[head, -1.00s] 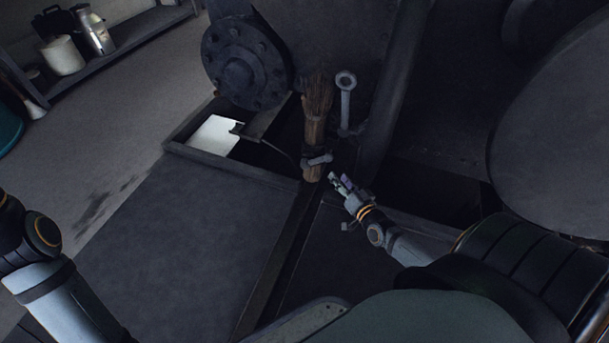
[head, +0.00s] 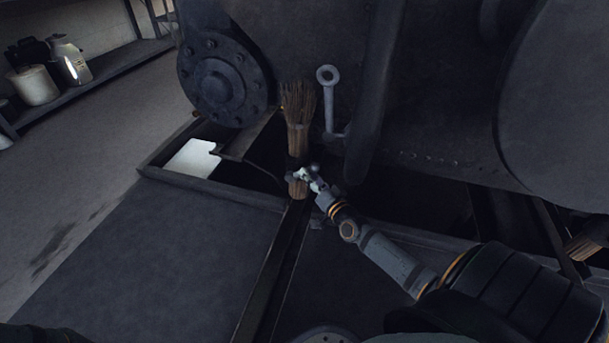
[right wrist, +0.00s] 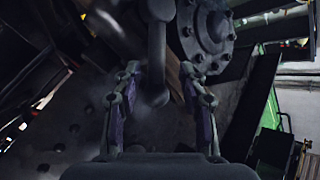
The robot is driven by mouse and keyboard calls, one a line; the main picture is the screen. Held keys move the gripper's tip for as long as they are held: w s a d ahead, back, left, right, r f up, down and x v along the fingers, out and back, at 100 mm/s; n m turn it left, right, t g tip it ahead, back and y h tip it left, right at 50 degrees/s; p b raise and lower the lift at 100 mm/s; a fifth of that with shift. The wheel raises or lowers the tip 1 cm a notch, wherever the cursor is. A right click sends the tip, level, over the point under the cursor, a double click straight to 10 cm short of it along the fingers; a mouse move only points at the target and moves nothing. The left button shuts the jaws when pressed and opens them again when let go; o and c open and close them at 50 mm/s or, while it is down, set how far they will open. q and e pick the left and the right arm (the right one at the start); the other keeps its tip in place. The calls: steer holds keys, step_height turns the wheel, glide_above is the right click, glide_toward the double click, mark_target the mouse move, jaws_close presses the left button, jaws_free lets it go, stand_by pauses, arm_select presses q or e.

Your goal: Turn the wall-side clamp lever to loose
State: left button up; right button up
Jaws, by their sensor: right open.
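A grey clamp lever (right wrist: 157,50) with rounded ends shows in the right wrist view, its lower end between my right fingers. My right gripper (right wrist: 160,72) is open, with one finger on each side of the lever; I cannot tell whether either touches it. I cannot read the lever's loose or tight position. My left gripper is not in view.
A ring-ended metal rod (head: 329,100) stands right of the broom. A bolted round flange (head: 226,85) is at its upper left. A low-rimmed pit holds a pale sheet (head: 193,158). Flat dark floor plates (head: 170,245) lie in front. A shelf with containers is far left.

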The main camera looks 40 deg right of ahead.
steer(key=w+b, duration=0.1)
steer(key=w, duration=0.3)
steer(key=shift+d, duration=0.2)
steer(key=shift+s, duration=0.1)
steer(key=shift+c, duration=0.3)
steer(key=shift+s, duration=0.1)
jaws_close()
